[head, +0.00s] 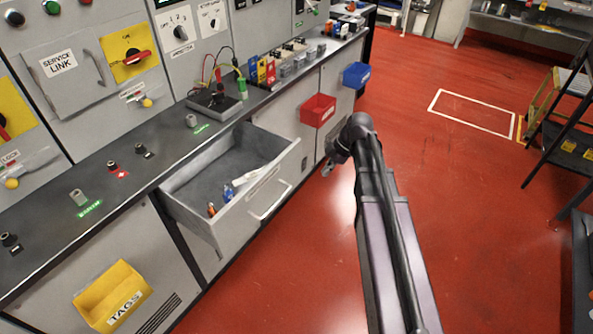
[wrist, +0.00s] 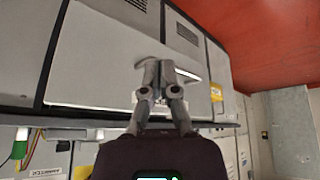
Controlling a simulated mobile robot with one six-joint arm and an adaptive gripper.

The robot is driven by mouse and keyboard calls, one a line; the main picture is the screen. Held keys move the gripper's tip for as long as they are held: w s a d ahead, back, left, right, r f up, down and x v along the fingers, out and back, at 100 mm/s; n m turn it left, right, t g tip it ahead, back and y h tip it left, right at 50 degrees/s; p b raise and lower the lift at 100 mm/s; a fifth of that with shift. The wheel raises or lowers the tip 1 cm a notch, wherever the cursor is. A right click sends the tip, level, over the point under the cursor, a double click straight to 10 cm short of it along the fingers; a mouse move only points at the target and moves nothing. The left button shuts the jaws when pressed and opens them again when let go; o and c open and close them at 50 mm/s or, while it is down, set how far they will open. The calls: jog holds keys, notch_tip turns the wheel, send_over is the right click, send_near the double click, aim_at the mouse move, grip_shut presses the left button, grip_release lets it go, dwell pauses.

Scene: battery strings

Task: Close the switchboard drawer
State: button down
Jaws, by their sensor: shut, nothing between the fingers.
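The switchboard drawer (head: 203,225) is pulled out from the grey bench front, with small blue and orange items and a white item inside. Its bar handle (head: 270,199) is on the front panel. My gripper (head: 333,160) is to the right of the drawer front in the head view, and my arm hides part of it. In the wrist view, which appears upside down, my gripper (wrist: 158,68) is shut and empty. It points at a pale panel (wrist: 95,50) with a bar handle (wrist: 187,75) partly behind the fingers. I cannot tell whether they touch.
A red bin (head: 318,110) and a blue bin (head: 356,75) hang on the bench front beyond the drawer. A yellow TAGS bin (head: 112,296) hangs on the near side. The red floor (head: 290,285) before the drawer is clear. A black step ladder (head: 572,135) stands at right.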

jog(key=w+n, duration=0.2)
jog(key=w+n+y, duration=0.1)
jog(key=w+n, duration=0.1)
jog(key=n, duration=0.1)
jog(key=w+r+n+y, duration=0.1)
jog(key=n, duration=0.2)
jog(key=shift+w+b, duration=0.3)
jog(key=shift+w, duration=0.1)
jog(key=shift+f, duration=0.1)
jog(key=b, duration=0.8)
send_near(289, 175)
jog(key=shift+s+x, duration=0.1)
jog(key=shift+x, duration=1.4)
jog(key=shift+s+x, duration=0.15)
jog(key=shift+x, duration=1.3)
jog(key=shift+w, duration=0.15)
